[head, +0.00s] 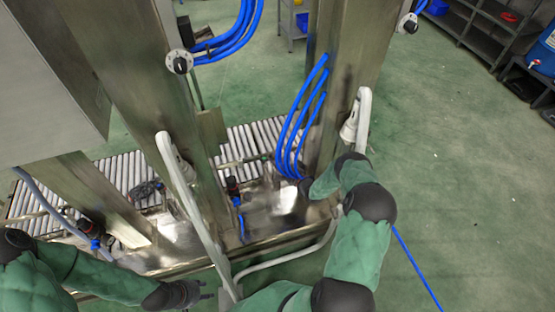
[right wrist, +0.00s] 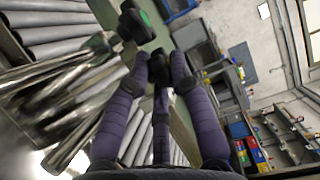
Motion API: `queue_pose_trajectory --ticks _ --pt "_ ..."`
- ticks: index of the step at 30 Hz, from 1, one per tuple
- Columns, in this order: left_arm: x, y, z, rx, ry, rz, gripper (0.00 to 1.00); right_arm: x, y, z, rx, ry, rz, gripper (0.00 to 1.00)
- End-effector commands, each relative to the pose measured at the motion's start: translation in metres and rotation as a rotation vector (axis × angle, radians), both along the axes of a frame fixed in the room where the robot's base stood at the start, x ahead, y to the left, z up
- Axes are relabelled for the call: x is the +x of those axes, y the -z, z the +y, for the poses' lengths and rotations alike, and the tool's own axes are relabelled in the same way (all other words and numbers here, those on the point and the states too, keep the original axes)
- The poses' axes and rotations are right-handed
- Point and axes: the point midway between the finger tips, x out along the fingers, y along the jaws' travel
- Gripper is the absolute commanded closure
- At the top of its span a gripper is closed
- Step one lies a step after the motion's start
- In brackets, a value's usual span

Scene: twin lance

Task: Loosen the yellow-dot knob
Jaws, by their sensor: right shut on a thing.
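My right gripper (right wrist: 162,66) is shut in the right wrist view, its purple fingers closing around a small dark thing whose face and dot are hidden. A black knob with a green dot (right wrist: 140,20) is just beyond the fingertips, apart from them. No yellow dot shows in either view. In the head view my right arm reaches to the steel post's foot, and the right gripper's fingertips are hidden there. My left gripper (head: 202,291) is at the lower left, empty, its dark fingers apart.
Steel posts (head: 345,75) with pale handles (head: 190,190) stand around a roller conveyor (head: 120,180). Blue hoses (head: 300,120) hang near my right arm. Black dial knobs (head: 180,65) are on the posts. Shelves (head: 475,25) stand far right. The green floor on the right is mostly clear.

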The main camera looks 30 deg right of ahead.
Motion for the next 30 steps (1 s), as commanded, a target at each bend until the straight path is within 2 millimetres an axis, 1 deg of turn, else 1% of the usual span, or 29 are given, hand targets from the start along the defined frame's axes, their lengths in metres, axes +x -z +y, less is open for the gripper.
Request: queue_pose_trajectory --ticks 1,12,13,14,22,25,30 --pt "0.0000 -0.0001 -0.0001 0.000 0.000 0.000 0.60 0.0007 -0.0020 -0.0025 -0.001 -0.001 -0.004 1.00" --pt "0.0000 -0.0001 -0.0001 0.000 0.000 0.000 0.60 0.0011 -0.0025 -0.0027 -0.002 -0.004 -0.005 1.00" --pt "0.0000 -0.0001 0.0000 0.000 0.000 0.000 0.60 0.0011 -0.0025 -0.0027 -0.002 -0.004 -0.005 0.72" --pt "0.0000 -0.0001 0.0000 0.000 0.000 0.000 0.60 0.0011 -0.0025 -0.0028 -0.002 -0.004 -0.005 0.67" --pt "0.0001 -0.0001 0.0001 0.000 0.000 0.000 0.60 0.0007 -0.0014 -0.0012 -0.001 -0.005 -0.003 0.67" --pt "0.0002 0.0016 0.0052 -0.009 -0.001 -0.001 0.60 0.0005 -0.0010 -0.0005 0.000 0.001 -0.002 0.67" --pt "0.0001 0.0015 0.0051 -0.009 -0.001 -0.001 0.60 0.0004 -0.0013 0.0008 0.001 0.052 -0.003 0.67"
